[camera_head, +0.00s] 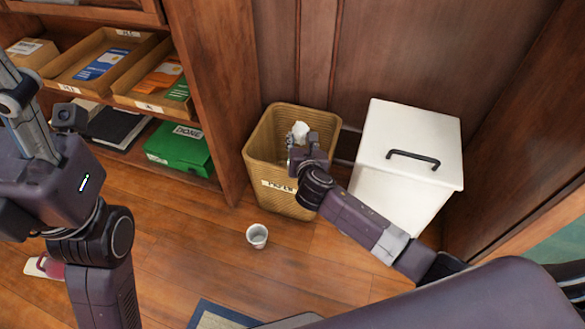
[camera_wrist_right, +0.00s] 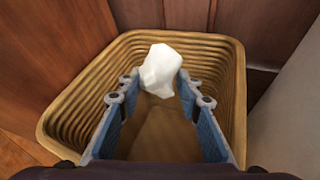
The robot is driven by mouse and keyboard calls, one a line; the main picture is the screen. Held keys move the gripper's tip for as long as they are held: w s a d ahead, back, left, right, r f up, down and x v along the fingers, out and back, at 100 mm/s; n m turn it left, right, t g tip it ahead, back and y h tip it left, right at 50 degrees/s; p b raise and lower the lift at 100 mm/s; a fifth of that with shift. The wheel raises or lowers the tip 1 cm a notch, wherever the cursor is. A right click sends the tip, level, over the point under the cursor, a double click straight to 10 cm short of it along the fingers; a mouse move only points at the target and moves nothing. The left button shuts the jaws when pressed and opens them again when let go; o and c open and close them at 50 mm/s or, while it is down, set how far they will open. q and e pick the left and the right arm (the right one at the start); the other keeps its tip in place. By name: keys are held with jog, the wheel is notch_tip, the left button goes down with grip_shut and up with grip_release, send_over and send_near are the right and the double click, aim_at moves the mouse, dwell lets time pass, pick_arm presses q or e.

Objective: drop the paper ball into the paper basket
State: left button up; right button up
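The white crumpled paper ball (camera_head: 300,131) is at the fingertips of my right gripper (camera_head: 302,140), over the opening of the paper basket (camera_head: 262,150). The basket is tan, ribbed and labelled on its front. In the right wrist view the ball (camera_wrist_right: 159,70) sits between the two blue-padded fingertips (camera_wrist_right: 157,84), which close on its sides. The basket's inner walls (camera_wrist_right: 225,85) surround the fingers in that view, and its visible floor looks empty. My left gripper (camera_head: 35,115) is partly in view at the left edge; its finger opening is unclear.
A white lidded bin (camera_head: 410,140) with a dark handle stands right of the basket. A bookcase (camera_head: 215,80) with trays and a green box (camera_head: 180,149) stands left. Wood panelling is close behind.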

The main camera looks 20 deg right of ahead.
jog(key=o, duration=0.5)
jog(key=v, duration=1.2)
jog(key=shift+d, duration=0.1)
